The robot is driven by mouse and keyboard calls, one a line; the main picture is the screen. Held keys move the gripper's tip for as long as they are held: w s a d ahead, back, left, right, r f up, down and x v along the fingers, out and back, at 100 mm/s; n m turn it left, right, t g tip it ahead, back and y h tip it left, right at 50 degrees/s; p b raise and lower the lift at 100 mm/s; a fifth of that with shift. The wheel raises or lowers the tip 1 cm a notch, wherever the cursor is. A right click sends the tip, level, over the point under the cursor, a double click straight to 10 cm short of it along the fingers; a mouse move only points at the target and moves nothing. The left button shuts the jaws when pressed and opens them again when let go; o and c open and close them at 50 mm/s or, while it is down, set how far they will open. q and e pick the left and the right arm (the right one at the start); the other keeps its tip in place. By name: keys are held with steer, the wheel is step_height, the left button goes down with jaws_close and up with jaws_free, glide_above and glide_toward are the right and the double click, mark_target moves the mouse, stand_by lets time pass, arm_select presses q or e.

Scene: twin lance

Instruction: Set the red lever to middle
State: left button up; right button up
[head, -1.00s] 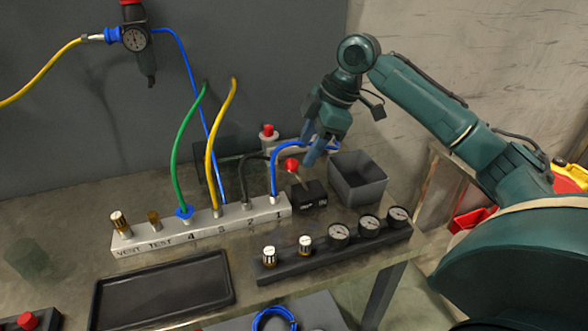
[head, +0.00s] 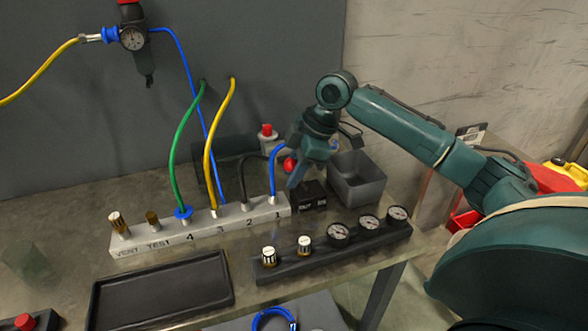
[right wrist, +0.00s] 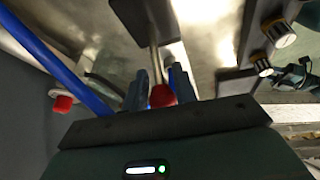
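The red lever has a round red knob (head: 289,164) and stands on a small black valve box (head: 312,197) at the right end of the numbered white block. My right gripper (head: 297,180) points down at the lever, its fingers over the box and partly hiding the shaft. In the right wrist view the red knob (right wrist: 162,96) and metal shaft lie between my right gripper's two fingers (right wrist: 160,85). The fingers stand apart with a small gap beside the shaft. Whether either touches the lever is hard to tell. My left gripper is out of view.
A blue hose (head: 273,170) rises close left of the lever. A dark open bin (head: 358,182) stands right of it. A gauge strip (head: 340,243) lies in front, and a red-topped fitting (head: 267,134) stands behind. An empty black tray (head: 160,290) lies front left.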

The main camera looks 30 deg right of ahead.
mark_target(307, 187)
jaws_close()
steer(key=shift+s+d+r+y+p, duration=0.2)
steer(key=shift+d+y+p, duration=0.2)
steer(key=shift+p, duration=0.2)
steer(key=shift+d+y, duration=0.3)
steer(key=shift+y, duration=0.2)
steer(key=shift+s+d+t+y, duration=0.2)
steer(key=shift+d+t+y, duration=0.5)
steer(key=shift+y, duration=0.5)
steer(key=shift+d+r+y+b, duration=0.15)
steer(key=shift+d+y+b, duration=0.1)
steer(key=shift+y+b, duration=0.05)
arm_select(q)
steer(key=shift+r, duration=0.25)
